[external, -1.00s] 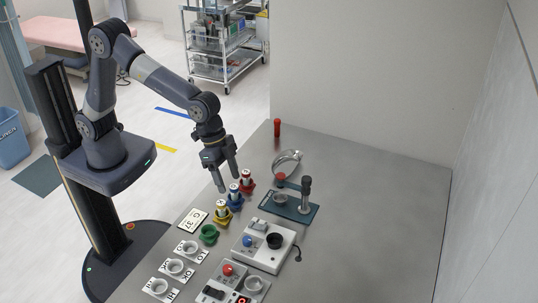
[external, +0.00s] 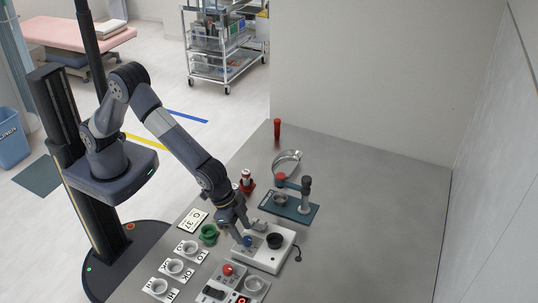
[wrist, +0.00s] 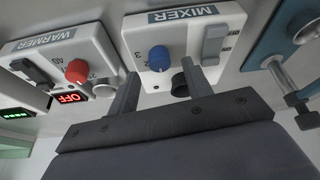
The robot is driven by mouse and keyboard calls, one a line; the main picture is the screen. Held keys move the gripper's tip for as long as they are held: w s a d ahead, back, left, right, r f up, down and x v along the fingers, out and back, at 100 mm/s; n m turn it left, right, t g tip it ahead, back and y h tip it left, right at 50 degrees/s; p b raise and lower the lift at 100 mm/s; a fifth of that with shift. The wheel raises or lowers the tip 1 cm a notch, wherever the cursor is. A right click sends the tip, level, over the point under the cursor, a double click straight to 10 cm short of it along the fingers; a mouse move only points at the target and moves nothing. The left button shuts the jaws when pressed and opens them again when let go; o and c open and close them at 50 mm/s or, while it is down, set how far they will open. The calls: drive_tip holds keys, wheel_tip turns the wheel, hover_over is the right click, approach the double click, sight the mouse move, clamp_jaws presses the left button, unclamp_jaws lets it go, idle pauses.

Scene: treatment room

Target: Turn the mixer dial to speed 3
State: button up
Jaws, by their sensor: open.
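The mixer is a white box (external: 282,257) on the steel table, with a blue dial (external: 248,241) on its left part and a dark round cup (external: 275,241). In the wrist view the MIXER label (wrist: 183,13) shows above the blue dial (wrist: 159,58), and a "3" is visible left of the dial. My gripper (external: 245,236) is open over the left part of the mixer. In the wrist view its two fingers (wrist: 162,74) point toward the panel, one on each side of the dial. I cannot tell whether they touch it.
A warmer with a red dial (wrist: 77,71) and lit OFF display stands beside the mixer. A grey switch (wrist: 214,42) sits right of the blue dial. A teal stand (external: 300,208) and metal scoop (external: 288,160) lie behind. The table's right side is clear.

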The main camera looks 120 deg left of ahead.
sight(247, 241)
drive_tip(key=shift+x, duration=1.4)
drive_tip(key=shift+c, duration=0.6)
drive_tip(key=c, duration=0.9)
drive_tip(key=shift+o, duration=0.2)
